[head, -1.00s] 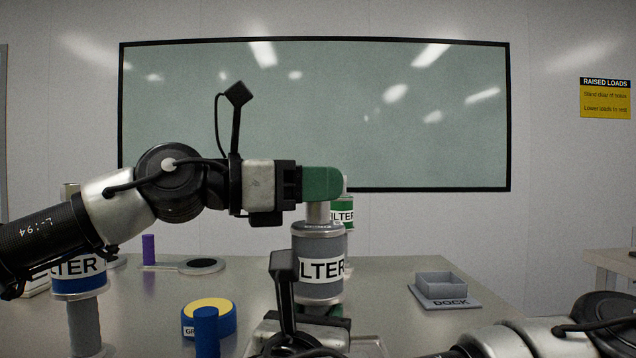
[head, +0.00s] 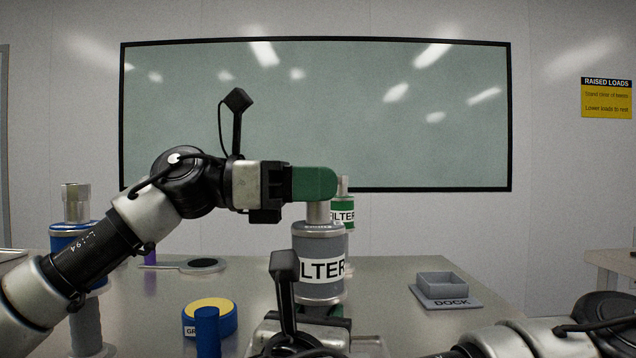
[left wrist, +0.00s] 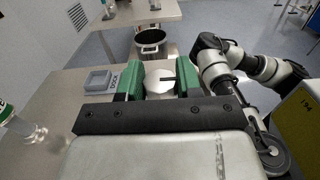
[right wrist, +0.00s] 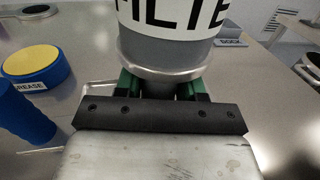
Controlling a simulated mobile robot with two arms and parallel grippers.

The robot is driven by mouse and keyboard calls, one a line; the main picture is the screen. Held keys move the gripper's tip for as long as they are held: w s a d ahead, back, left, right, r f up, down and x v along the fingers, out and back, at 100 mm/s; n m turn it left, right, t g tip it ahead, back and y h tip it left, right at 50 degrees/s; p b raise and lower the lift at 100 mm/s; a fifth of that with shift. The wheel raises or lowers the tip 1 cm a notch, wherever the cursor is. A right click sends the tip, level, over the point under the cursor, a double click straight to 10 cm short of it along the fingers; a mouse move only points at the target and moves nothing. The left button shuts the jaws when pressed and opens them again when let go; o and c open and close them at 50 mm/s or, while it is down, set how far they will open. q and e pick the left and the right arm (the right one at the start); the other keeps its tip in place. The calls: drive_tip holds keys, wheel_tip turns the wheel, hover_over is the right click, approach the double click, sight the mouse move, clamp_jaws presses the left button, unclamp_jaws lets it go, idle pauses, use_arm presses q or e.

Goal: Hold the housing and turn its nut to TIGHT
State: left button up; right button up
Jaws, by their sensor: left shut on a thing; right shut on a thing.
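The housing (head: 318,242) is a grey canister with a FILTER label, upright above the table in the middle of the head view. Its pale metal nut (head: 318,212) is on top; in the left wrist view the nut (left wrist: 159,76) sits between green jaws. My left gripper (head: 318,184) is shut on the nut from the left. My right gripper (right wrist: 163,84) is shut on the housing's narrow lower part, below its bottom flange, as the right wrist view shows. Most of the right gripper is hidden in the head view. No TIGHT mark is readable.
A blue canister (head: 70,236) stands at the left. A green FILTER canister (head: 343,211) stands behind the housing. The yellow-topped GREASE tin (head: 210,312) and a blue cylinder (head: 206,333) are at front left. A grey DOCK tray (head: 447,290) lies right, with clear table around it.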

use_arm(q)
drive_tip(key=o, duration=0.9)
drive_tip(key=shift+o, duration=0.2)
wheel_tip(320, 180, up, 10)
use_arm(e)
drive_tip(key=o, duration=1.2)
drive_tip(key=shift+o, duration=0.2)
